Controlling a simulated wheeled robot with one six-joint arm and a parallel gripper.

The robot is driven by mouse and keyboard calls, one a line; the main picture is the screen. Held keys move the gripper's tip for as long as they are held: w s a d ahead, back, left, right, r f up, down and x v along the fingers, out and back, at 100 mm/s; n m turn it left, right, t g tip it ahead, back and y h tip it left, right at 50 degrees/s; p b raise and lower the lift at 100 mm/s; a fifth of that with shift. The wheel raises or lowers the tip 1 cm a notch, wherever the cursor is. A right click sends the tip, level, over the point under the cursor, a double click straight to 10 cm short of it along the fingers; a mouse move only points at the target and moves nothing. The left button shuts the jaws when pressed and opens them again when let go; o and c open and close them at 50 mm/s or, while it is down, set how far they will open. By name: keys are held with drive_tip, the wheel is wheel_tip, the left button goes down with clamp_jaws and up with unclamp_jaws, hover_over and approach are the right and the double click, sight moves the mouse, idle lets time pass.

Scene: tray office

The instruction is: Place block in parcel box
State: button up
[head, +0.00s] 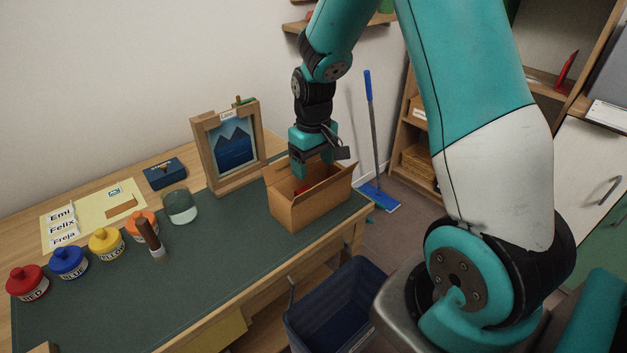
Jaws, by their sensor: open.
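The cardboard parcel box (312,209) stands open on the right end of the green-topped table. My gripper (315,166) points down at the box's opening, with its fingers apart at about the height of the far rim. A small red thing (303,190) shows inside the box, just below my gripper. It may be the block, but most of it is hidden by the box wall. I see nothing between the fingers.
A framed mountain picture (232,145) stands just left of the box. Paint pots, a brush (151,238), a glass (180,206) and a dark blue box (165,173) are farther left. A blue bin (335,315) is below the table's front edge.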

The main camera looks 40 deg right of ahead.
drive_tip(key=s+a+r+n+y, duration=0.1)
drive_tip(key=s+a+r+n, duration=0.1)
drive_tip(key=s+a+r, duration=0.35)
drive_tip(key=s+a+r+n+y, duration=0.1)
drive_tip(key=s+a+r, duration=0.2)
drive_tip(key=a+r, duration=0.5)
drive_tip(key=s+a+r+n+y, duration=0.2)
drive_tip(key=s+a+n, duration=0.1)
drive_tip(key=s+a, duration=0.6)
drive_tip(key=s, duration=0.4)
drive_tip(key=shift+r+n, duration=0.3)
drive_tip(key=shift+r, duration=0.05)
wheel_tip(320, 180, up, 3)
drive_tip(key=p, duration=0.3)
drive_tip(key=shift+w+r, duration=0.1)
drive_tip(key=shift+r, duration=0.1)
